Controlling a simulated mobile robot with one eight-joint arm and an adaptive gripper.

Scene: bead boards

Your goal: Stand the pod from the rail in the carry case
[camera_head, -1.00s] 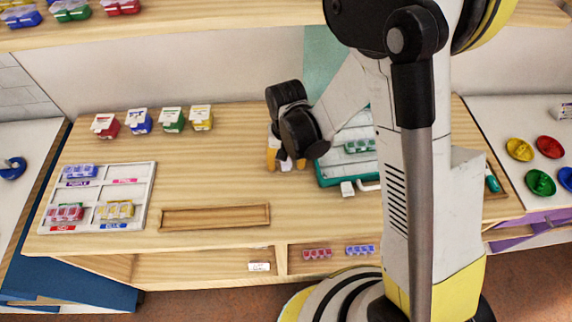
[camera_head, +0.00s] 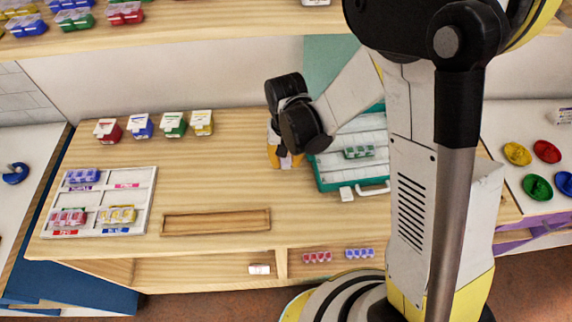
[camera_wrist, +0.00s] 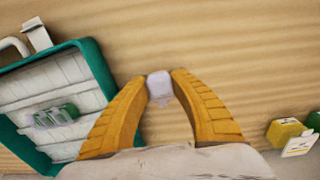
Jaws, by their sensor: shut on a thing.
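My gripper (camera_wrist: 160,84) is shut on a small pale, whitish pod (camera_wrist: 160,88), held between its two orange fingertips; only one end of the pod shows. In the head view my gripper (camera_head: 285,158) is over the wooden counter, just left of the carry case. The carry case (camera_head: 322,183) is open, teal-rimmed with a pale slatted inside. One green pod (camera_head: 358,152) lies in it. In the wrist view the case (camera_wrist: 98,62) is at the left, apart from the held pod, with the green pod (camera_wrist: 55,116) inside. My arm hides the case's right part.
A shallow empty wooden tray (camera_head: 215,230) lies on the counter. A white sorting board (camera_head: 150,190) with several pods is at the left. Several small coloured boxes (camera_head: 174,124) stand along the back. Red (camera_head: 317,256) and blue (camera_head: 360,253) pods sit on the lower shelf.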

